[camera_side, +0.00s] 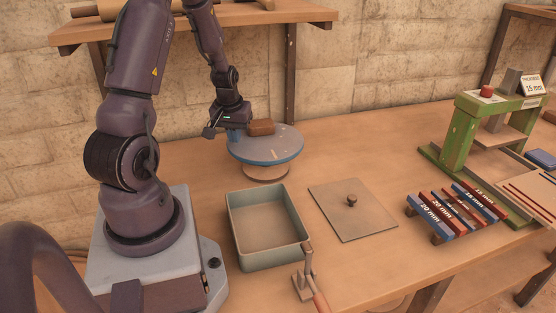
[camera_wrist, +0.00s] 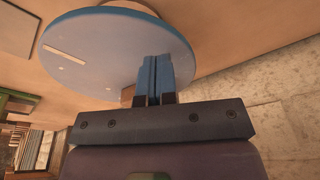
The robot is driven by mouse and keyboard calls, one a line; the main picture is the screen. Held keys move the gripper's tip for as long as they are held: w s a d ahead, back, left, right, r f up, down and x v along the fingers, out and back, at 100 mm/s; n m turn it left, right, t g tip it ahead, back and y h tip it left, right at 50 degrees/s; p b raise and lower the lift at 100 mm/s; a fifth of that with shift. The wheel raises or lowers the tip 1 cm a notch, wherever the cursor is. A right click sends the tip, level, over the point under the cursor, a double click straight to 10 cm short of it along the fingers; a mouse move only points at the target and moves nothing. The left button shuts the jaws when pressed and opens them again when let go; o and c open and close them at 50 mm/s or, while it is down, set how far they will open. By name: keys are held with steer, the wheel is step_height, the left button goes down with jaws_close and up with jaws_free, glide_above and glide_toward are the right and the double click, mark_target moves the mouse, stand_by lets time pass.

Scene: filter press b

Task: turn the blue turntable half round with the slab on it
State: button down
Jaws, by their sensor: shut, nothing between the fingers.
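The blue turntable (camera_side: 283,152) is a round disc on a brown pedestal base, standing at the back of the table. The brown slab (camera_side: 261,127) lies on it near the back left of its rim. My gripper (camera_side: 234,136) is at the disc's left edge, close to the slab, with its fingers shut and empty. In the wrist view the turntable (camera_wrist: 90,55) fills the upper left, and my shut blue fingers (camera_wrist: 156,75) overlap its edge. The slab (camera_wrist: 127,95) shows only as a small brown piece beside the fingers. I cannot tell whether the fingers touch the disc.
A grey-green open bin (camera_side: 275,258) and a flat square lid with a knob (camera_side: 352,222) lie in front of the turntable. Marked thickness bars (camera_side: 458,212) and a green press (camera_side: 460,135) stand to the right. A wooden shelf (camera_side: 240,17) is above. Table right of the turntable is clear.

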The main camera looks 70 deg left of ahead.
mark_target(252, 154)
steer(key=shift+x, duration=0.95)
steer(key=shift+d, duration=0.35)
steer(key=shift+w+d, duration=0.2)
steer(key=shift+d, duration=0.5)
steer(key=shift+d, duration=0.1)
steer(key=shift+w+d, duration=0.45)
steer(key=shift+d, duration=0.3)
steer(key=shift+w, duration=0.1)
steer(key=shift+w+d, duration=0.55)
steer(key=shift+d, duration=0.1)
steer(key=shift+w, duration=0.1)
